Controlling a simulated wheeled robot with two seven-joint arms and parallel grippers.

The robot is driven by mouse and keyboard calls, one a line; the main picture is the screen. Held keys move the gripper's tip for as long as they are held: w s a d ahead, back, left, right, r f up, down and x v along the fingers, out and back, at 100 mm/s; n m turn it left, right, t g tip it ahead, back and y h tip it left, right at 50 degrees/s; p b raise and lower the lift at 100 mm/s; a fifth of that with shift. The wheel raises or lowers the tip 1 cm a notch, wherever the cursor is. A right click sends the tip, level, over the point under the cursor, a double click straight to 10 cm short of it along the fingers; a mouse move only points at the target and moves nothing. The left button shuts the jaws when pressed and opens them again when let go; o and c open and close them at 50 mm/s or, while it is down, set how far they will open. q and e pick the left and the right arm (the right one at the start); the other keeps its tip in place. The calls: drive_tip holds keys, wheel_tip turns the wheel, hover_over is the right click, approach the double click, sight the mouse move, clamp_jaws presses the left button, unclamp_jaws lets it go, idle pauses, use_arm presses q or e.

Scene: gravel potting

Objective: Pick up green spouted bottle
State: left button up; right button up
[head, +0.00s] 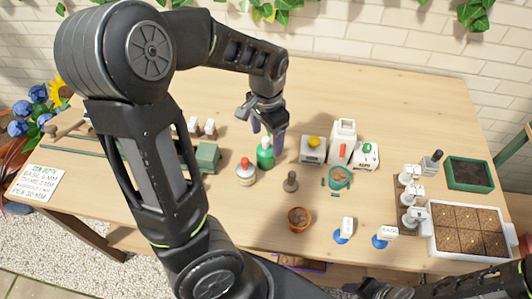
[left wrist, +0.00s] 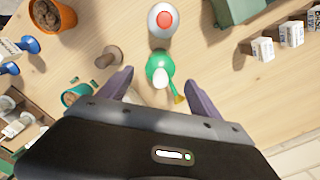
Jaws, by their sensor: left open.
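The green spouted bottle (head: 265,155) stands upright on the wooden table in the head view. It also shows in the left wrist view (left wrist: 160,68), with a white cap and a small yellowish spout tip at its lower right. My left gripper (head: 268,140) is over the bottle from above, fingers pointing down. In the left wrist view its two purple fingers (left wrist: 158,88) are spread apart, one on each side of the bottle, with nothing held. Whether they touch it cannot be told. Part of my right arm shows at the head view's lower right; its fingers are not clear.
A white bottle with a red cap (head: 245,172) stands close beside the green one. A dark green box (head: 207,157) is to its left, a wooden tamper (head: 290,182) to its right. A terracotta pot (head: 299,219) and a teal pot (head: 340,178) stand nearer the right.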

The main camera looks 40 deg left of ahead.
sight(266, 149)
use_arm(q)
wheel_tip(266, 149, down, 5)
drive_tip(key=shift+s+f, duration=0.1)
drive_tip(key=shift+c, duration=0.5)
clamp_jaws()
idle(0.8)
